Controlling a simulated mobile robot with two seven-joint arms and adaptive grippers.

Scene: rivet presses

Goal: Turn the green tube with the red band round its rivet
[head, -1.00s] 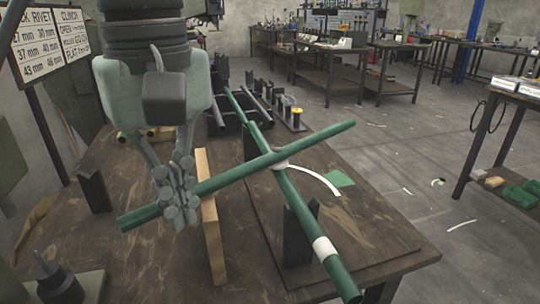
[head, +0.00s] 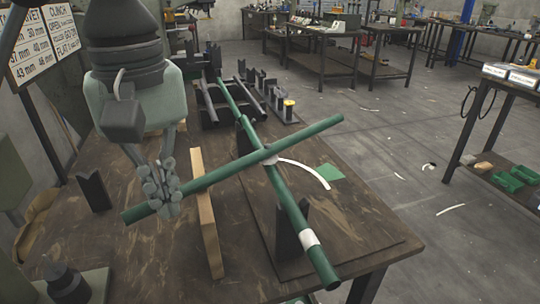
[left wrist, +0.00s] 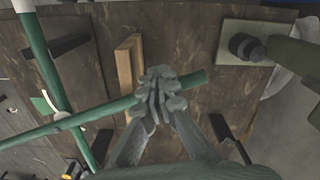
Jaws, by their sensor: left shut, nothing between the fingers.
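A green tube (head: 235,166) lies crosswise over a second green tube (head: 289,209) that has a white band (head: 309,238). A pale rivet spot (head: 270,158) shows where they cross. I see no red band on either tube. My left gripper (head: 160,188) is shut and empty at the near left part of the crossing tube, its fingers overlapping the tube in the picture. In the left wrist view the shut fingers (left wrist: 158,88) cover part of the crossing tube (left wrist: 100,113), with its end showing beyond them. Whether they touch it I cannot tell. My right gripper is out of view.
A wooden bar (head: 207,215) stands under the crossing tube, right of my gripper. Dark upright blocks stand at the left (head: 94,190) and beside the banded tube (head: 290,240). A white arc (head: 310,172) and a green patch (head: 330,172) mark the table. A dark rack (head: 218,110) is behind.

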